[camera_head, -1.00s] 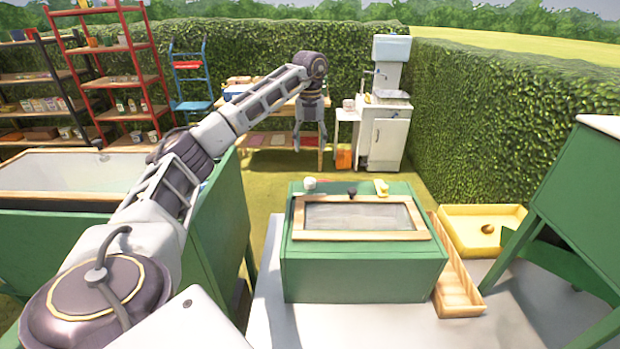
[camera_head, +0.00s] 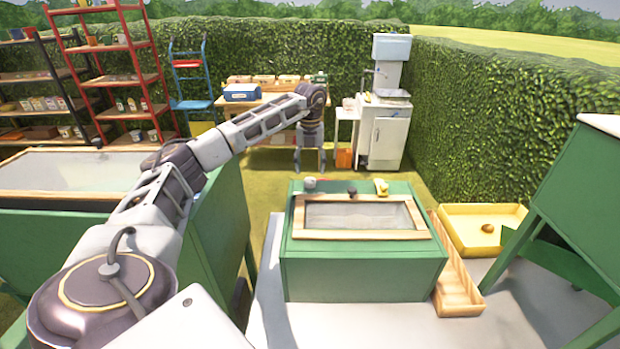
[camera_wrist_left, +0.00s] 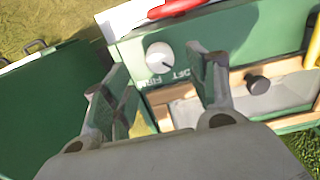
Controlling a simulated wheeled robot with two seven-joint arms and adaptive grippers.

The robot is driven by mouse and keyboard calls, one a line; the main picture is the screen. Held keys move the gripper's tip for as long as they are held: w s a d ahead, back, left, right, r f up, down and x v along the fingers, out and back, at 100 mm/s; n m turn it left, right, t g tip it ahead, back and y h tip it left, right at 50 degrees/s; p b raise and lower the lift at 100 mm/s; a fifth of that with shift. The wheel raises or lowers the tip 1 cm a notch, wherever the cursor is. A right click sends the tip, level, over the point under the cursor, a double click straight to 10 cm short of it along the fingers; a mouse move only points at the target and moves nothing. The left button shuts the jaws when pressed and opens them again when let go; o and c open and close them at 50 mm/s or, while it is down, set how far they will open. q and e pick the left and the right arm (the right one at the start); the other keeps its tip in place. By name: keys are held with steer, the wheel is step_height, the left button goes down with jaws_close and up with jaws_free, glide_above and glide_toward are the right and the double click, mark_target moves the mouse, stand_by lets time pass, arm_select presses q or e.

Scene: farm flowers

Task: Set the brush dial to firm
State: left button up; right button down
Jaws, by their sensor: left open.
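The white brush dial (camera_wrist_left: 160,57) shows in the left wrist view on a green panel, with the lettering FIRM and a partly hidden SOFT beside it. I cannot make out its setting. My left gripper (camera_wrist_left: 160,78) is open and empty, with the dial between its two fingers in the picture; they appear clear of it. In the head view my left gripper (camera_head: 310,169) points down just behind the green box (camera_head: 362,275). A small grey-white knob (camera_head: 310,184) on that box's back edge may be the dial. My right gripper is not in view.
A black knob (camera_head: 352,192) and a yellow part (camera_head: 381,187) stand near the box's glazed wooden frame (camera_head: 360,234). A red part (camera_wrist_left: 176,8) lies above the dial in the wrist view. A wooden tray (camera_head: 456,290) and yellow tray (camera_head: 484,209) stand at right.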

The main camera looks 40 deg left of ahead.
mark_target(310, 179)
arm_select(q)
step_height(310, 179, down, 4)
steer(key=shift+r, duration=0.25)
steer(key=shift+f, duration=0.85)
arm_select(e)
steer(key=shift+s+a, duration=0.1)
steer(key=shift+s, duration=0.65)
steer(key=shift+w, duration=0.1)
